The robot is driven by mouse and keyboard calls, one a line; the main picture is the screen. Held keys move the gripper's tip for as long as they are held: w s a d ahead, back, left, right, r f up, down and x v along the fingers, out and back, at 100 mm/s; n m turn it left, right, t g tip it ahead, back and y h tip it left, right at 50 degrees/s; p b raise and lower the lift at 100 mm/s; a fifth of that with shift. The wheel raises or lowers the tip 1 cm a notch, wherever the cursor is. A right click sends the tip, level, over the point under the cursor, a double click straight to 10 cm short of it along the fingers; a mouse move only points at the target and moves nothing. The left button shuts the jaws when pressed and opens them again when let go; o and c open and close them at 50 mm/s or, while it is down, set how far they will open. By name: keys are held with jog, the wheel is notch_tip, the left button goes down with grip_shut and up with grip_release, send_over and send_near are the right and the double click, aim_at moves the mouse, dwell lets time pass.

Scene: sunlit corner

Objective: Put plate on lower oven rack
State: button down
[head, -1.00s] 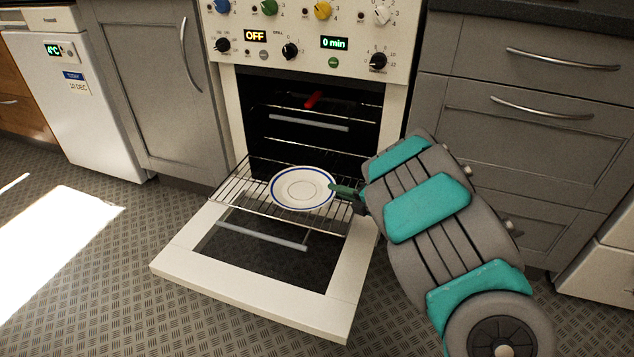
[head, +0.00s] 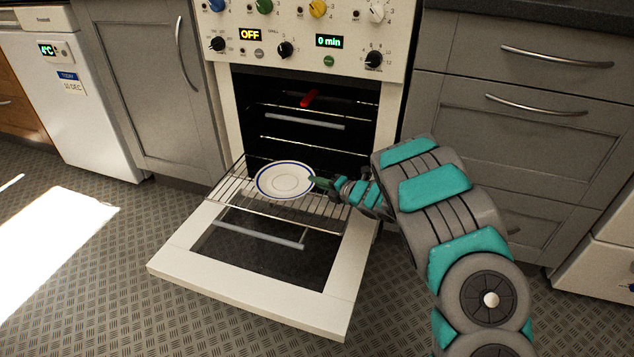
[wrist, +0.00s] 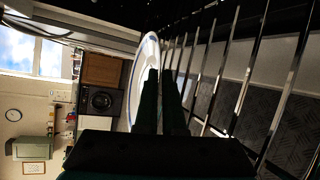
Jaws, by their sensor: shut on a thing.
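A white plate with a blue rim (head: 284,180) is at the pulled-out lower oven rack (head: 232,190), over its left and middle part. In the head view it looks nearly level; I cannot tell whether it rests fully on the bars. My gripper (head: 318,183) is shut on the plate's right edge, reaching in from the right. In the wrist view the plate (wrist: 146,62) shows edge-on beyond the dark fingers (wrist: 158,85), with the rack bars (wrist: 225,75) close beside it. The oven (head: 310,85) is open.
The oven door (head: 185,262) is folded down below the rack. An upper rack (head: 345,125) sits inside the oven, with a red object (head: 309,98) above it. Grey cupboards stand on both sides, and the floor in front is clear.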

jog(key=c, duration=1.5)
grip_release()
jog(key=shift+f, duration=0.1)
jog(key=shift+o, duration=1)
jog(key=shift+r, duration=0.2)
jog(key=v, duration=1.2)
jog(key=shift+f, duration=0.15)
jog(key=shift+d, duration=0.15)
